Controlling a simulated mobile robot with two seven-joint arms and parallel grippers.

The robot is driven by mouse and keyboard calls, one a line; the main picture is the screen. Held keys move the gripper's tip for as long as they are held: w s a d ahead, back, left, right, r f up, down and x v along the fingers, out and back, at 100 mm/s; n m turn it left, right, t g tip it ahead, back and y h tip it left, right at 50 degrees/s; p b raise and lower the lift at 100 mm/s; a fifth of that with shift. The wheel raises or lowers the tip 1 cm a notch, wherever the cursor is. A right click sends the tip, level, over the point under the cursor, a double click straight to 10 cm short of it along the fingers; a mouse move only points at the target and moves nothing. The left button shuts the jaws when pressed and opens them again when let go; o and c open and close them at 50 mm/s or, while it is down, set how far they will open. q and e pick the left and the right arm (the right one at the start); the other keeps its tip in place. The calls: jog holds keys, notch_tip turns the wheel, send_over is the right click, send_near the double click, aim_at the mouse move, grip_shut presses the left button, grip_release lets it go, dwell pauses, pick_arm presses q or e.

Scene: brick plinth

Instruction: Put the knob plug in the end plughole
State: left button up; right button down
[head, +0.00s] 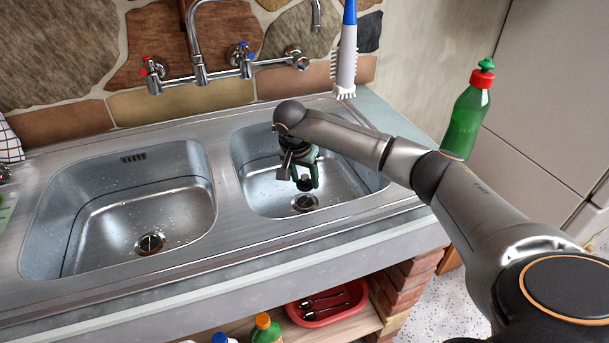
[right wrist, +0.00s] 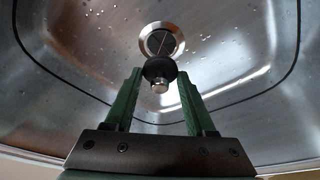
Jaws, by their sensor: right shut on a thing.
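The knob plug (right wrist: 160,69) is a dark round stopper with a small silver knob. My right gripper (head: 305,184) is shut on it, and the plug also shows as a dark spot between its fingertips in the head view. My right gripper (right wrist: 159,77) reaches down into the right basin. The plughole (head: 305,203) of this end basin (head: 345,188) is a metal ring with a dark middle. In the right wrist view the plughole (right wrist: 161,38) shows just beyond the plug, partly covered by it. The plug looks apart from it, at an unclear height. My left gripper is not in view.
The left basin (head: 95,215) has its own open plughole (head: 150,243). A tap (head: 199,72) stands behind the basins. A brush (head: 346,55) stands at the back right, and a green bottle (head: 467,115) to the right. A red tray (head: 327,303) lies on the shelf below.

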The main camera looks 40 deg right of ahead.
aim_at(304, 185)
notch_tip(304, 185, down, 4)
jog(key=shift+b, duration=0.95)
jog(key=shift+f, duration=0.5)
jog(key=shift+f+b, duration=0.4)
jog(key=shift+c, duration=0.8)
grip_release()
